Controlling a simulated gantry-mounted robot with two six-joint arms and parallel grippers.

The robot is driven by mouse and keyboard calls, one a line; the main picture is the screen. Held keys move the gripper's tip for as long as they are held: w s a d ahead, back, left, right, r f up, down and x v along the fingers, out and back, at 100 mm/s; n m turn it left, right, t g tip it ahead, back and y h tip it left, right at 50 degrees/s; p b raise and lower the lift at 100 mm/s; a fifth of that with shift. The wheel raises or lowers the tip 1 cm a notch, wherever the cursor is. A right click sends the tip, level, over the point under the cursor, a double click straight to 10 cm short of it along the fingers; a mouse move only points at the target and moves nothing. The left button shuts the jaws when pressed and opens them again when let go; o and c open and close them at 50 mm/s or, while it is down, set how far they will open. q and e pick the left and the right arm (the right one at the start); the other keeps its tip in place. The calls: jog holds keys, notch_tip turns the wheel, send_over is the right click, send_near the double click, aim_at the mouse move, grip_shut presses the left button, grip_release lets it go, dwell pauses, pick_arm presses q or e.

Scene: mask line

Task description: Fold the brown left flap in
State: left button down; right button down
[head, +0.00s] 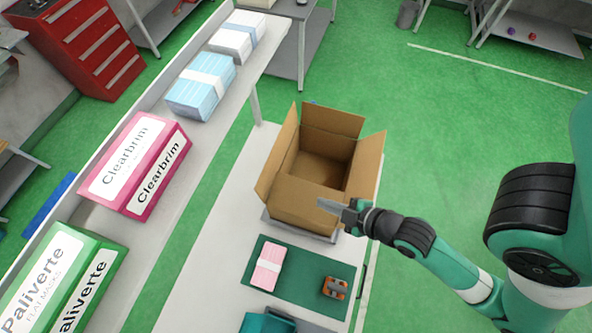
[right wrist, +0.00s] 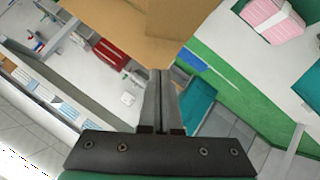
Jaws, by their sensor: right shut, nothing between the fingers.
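An open brown cardboard box (head: 290,207) stands on the white bench. Its left flap (head: 276,152) stands up and leans outward. The back flap (head: 333,119) and the right flap (head: 368,162) also stand up. I cannot tell how the front flap lies. My right gripper (head: 325,206) is shut and empty at the box's front right, fingers pointing left; I cannot tell whether it touches the cardboard. In the right wrist view the shut fingers (right wrist: 162,75) show in front of brown cardboard (right wrist: 140,35). My left gripper is not in view.
A green mat (head: 300,284) in front of the box holds a pink mask pack (head: 268,266) and an orange-grey item (head: 335,288). A teal object (head: 268,322) is at the bottom edge. A shelf on the left carries pink (head: 140,165) and green (head: 65,280) cartons and blue packs (head: 202,85).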

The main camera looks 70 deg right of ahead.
jog(key=s+d+m+h, duration=0.1)
jog(key=s+d+m, duration=0.1)
jog(key=d, duration=0.1)
jog(key=b, duration=0.2)
send_over(307, 182)
jog(key=s+a, duration=0.3)
jog(key=shift+g, duration=0.4)
jog(key=f, duration=0.7)
jog(key=shift+w+a, duration=0.1)
jog(key=shift+w, duration=0.1)
jog(key=shift+s+d+f, duration=0.1)
jog(key=shift+d+f, duration=0.25)
jog(key=shift+f, duration=0.25)
jog(key=shift+s+d+f, duration=0.1)
jog(key=shift+d+f, duration=0.25)
jog(key=shift+f, duration=0.25)
jog(key=shift+w+d+f+b, duration=0.1)
jog(key=shift+d+f+b, duration=0.2)
jog(key=shift+f, duration=0.1)
jog(key=shift+a, duration=0.1)
jog(key=shift+f, duration=0.1)
